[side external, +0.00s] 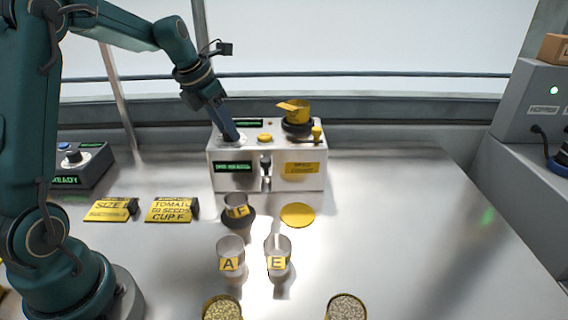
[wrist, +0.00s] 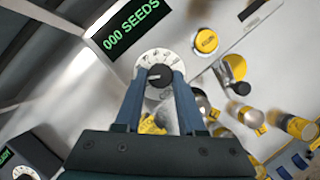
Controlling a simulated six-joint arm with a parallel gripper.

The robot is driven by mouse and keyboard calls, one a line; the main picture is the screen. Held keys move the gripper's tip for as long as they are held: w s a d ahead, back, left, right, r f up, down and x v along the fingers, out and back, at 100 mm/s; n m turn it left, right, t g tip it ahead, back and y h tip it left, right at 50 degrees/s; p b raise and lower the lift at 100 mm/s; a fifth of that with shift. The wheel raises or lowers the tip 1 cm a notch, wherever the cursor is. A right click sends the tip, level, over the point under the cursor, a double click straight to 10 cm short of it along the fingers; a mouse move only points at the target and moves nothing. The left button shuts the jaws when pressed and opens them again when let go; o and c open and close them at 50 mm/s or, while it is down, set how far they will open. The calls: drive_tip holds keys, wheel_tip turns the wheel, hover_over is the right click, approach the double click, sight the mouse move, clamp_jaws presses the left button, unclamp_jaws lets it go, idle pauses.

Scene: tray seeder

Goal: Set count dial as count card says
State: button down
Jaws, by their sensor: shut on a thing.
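The seeder (side external: 238,184) is a pale box at the back of the bench. Its count dial (wrist: 151,60) is a round white plate with marks around a dark knob (wrist: 160,75). My gripper (wrist: 159,79) is shut on the knob from above. The dial is mostly hidden behind my gripper (side external: 231,136) in the side view. The seeder's display (wrist: 130,27) reads 000 SEEDS in green. The count card (side external: 171,210) is yellow, stands left of the cups, and appears to read TOMATO, a seed number I cannot read surely, and CUP F.
A yellow button (side external: 265,138) and a yellow hopper cup (side external: 297,112) are on the seeder top. Cup F (side external: 236,208), cup A (side external: 230,252) and cup E (side external: 277,250) stand in front. Another card (side external: 108,210) is at left. The bench's right side is clear.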

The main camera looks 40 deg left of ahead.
drive_tip(key=shift+m, duration=0.4)
drive_tip(key=m+h, duration=0.1)
drive_tip(key=m, duration=0.1)
drive_tip(key=shift+a+m, duration=0.15)
drive_tip(key=shift+m, duration=0.25)
drive_tip(key=m+h, duration=0.1)
drive_tip(key=m, duration=0.2)
drive_tip(key=shift+w+a+m+g+h, duration=0.15)
drive_tip(key=shift+m+g+h, duration=0.25)
drive_tip(key=m+h, duration=0.1)
drive_tip(key=m, duration=0.2)
drive_tip(key=shift+w+a+g, duration=0.1)
drive_tip(key=shift+g, duration=0.3)
drive_tip(key=shift+m+g, duration=0.5)
drive_tip(key=shift+m, duration=1.4)
drive_tip(key=shift+h, duration=0.3)
drive_tip(key=c, duration=0.5)
unclamp_jaws()
